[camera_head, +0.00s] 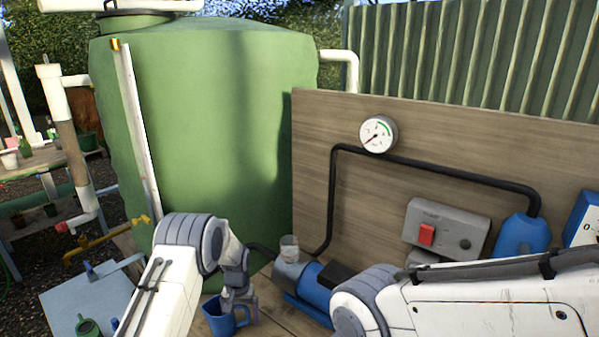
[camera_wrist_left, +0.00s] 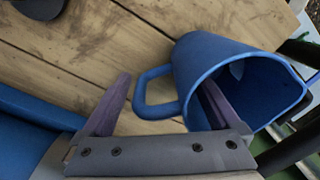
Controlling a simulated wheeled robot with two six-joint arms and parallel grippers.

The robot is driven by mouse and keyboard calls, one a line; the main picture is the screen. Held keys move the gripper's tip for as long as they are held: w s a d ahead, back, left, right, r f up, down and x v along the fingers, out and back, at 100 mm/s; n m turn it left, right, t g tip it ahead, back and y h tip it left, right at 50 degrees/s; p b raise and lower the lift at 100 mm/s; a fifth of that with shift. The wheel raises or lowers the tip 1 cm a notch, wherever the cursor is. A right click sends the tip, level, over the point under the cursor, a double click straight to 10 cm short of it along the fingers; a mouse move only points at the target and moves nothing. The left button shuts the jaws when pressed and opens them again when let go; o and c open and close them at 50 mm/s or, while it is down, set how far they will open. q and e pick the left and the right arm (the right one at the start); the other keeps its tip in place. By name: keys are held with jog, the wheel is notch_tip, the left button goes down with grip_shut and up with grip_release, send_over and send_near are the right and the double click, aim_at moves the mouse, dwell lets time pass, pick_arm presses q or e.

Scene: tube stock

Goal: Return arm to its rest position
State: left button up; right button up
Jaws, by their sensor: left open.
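A blue jug (camera_head: 218,320) stands on the wooden deck at the bottom of the head view, partly behind my left gripper (camera_head: 241,312). In the left wrist view the jug (camera_wrist_left: 225,52) shows its open mouth and its handle (camera_wrist_left: 150,108). My left gripper (camera_wrist_left: 165,90) is open, its fingers pointing at the jug. One finger is left of the handle; the other shows within the jug's mouth, so the handle and near wall lie between them. I cannot tell whether either finger touches. My right arm (camera_head: 480,300) enters from the right; its gripper is out of view.
A large green tank (camera_head: 220,110) stands behind. A wooden panel (camera_head: 450,150) carries a gauge (camera_head: 378,134), black pipe and grey switch box (camera_head: 447,228). A pale table (camera_head: 75,300) is left.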

pick_arm(q)
jog(key=shift+r, duration=1.2)
